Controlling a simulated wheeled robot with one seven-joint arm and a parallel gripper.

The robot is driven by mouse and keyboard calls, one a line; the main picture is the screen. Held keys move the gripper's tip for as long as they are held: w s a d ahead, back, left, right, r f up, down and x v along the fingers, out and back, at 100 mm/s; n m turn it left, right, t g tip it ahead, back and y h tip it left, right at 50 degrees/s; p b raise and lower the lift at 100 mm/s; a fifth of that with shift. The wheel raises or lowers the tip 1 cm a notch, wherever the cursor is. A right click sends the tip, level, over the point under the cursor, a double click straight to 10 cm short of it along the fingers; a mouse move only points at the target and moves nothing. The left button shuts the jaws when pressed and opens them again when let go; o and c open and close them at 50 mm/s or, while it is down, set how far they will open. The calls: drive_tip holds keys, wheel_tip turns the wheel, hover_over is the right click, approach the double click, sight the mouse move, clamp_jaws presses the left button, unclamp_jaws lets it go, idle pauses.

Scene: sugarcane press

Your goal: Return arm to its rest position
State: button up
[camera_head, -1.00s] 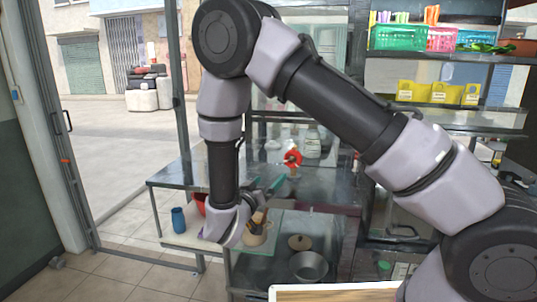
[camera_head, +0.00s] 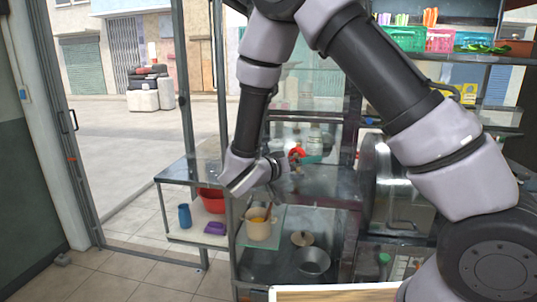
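My arm crosses the view from the lower right, up over the top and down to the middle. My gripper (camera_head: 278,168) is at the end of the wrist, above and behind a beige mug (camera_head: 258,225) and apart from it. The fingers are small and partly hidden by the wrist, so I cannot tell whether they are open or shut. No object shows clearly in them. The beige mug stands on a glass shelf with a utensil or something orange in it.
A metal pan (camera_head: 312,261) and a lidded pot (camera_head: 302,239) are low in the middle. Shelves with a green basket (camera_head: 405,39) stand behind my arm.

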drive_tip(key=s+d+r+m+g+y, duration=0.1)
drive_tip(key=s+d+r+g+y, duration=0.1)
drive_tip(key=s+d+r+g, duration=0.5)
drive_tip(key=s+d+r+m+g+y, duration=0.1)
drive_tip(key=s+d+r+g+y, duration=0.2)
drive_tip(key=d, duration=0.6)
drive_tip(key=s+a+r+n+t+y, duration=0.1)
drive_tip(key=s+r+t+y, duration=0.5)
drive_tip(key=r, duration=0.5)
drive_tip(key=s+y, duration=0.2)
drive_tip(key=shift+s+r+n+y, duration=0.15)
drive_tip(key=shift+s+n+y, duration=0.15)
drive_tip(key=shift+s+y, duration=0.1)
